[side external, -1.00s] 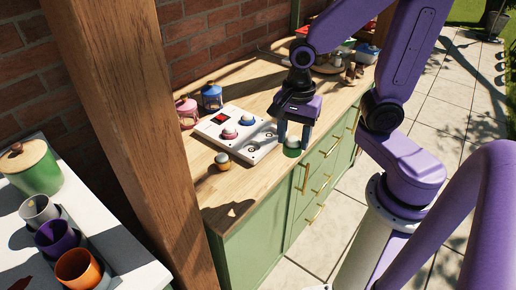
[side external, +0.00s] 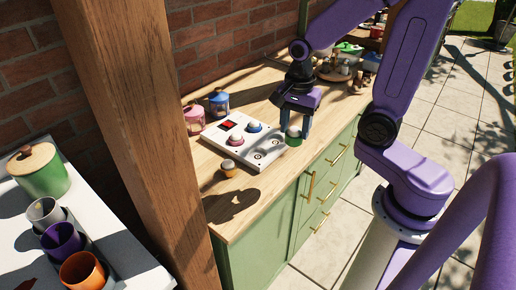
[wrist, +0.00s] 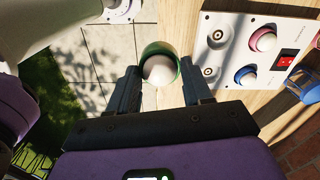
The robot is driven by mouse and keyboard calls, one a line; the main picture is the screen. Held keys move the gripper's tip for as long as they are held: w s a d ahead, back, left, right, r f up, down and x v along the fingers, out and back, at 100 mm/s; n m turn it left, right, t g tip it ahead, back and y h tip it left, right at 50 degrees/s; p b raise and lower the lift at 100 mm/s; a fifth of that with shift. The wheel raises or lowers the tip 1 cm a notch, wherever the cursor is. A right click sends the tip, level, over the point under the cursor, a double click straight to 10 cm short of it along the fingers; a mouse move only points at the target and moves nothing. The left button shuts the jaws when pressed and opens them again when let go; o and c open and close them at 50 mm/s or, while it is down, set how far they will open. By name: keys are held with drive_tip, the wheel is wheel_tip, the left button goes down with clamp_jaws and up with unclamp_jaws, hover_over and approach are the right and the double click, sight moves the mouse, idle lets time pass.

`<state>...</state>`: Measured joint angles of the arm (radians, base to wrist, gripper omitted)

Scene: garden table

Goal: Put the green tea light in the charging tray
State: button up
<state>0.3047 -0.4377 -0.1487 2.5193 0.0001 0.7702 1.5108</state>
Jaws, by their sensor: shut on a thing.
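The green tea light (side external: 293,138), with a white rounded top, is between the fingers of my gripper (side external: 296,126). My gripper is shut on it, near the front edge of the wooden counter. The tea light (wrist: 160,70) also shows between the two fingertips of my gripper (wrist: 160,88) in the wrist view. The white charging tray (side external: 212,138) lies to its left, with a red switch. A pink and a blue tea light (side external: 254,126) sit in two of its sockets. Two sockets (side external: 261,155) on the side nearest my gripper are empty.
An orange tea light (side external: 228,168) stands on the counter in front of the tray. A pink lantern (side external: 194,117) and a blue lantern (side external: 218,102) stand behind it. A wooden post (side external: 128,130) rises at the left. Several items crowd the counter's far end.

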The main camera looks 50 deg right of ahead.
drive_tip(key=w+f, duration=0.3)
drive_tip(key=w, duration=0.1)
drive_tip(key=w+f, duration=0.3)
drive_tip(key=w, duration=0.1)
drive_tip(key=w+f, duration=0.3)
drive_tip(key=w, duration=0.1)
drive_tip(key=shift+w+d, duration=0.1)
drive_tip(key=shift+d, duration=0.2)
drive_tip(key=shift+w+f, duration=0.1)
drive_tip(key=shift+f, duration=1.6)
drive_tip(key=shift+f, duration=0.2)
drive_tip(key=o, duration=1)
drive_tip(key=shift+r, duration=6.25)
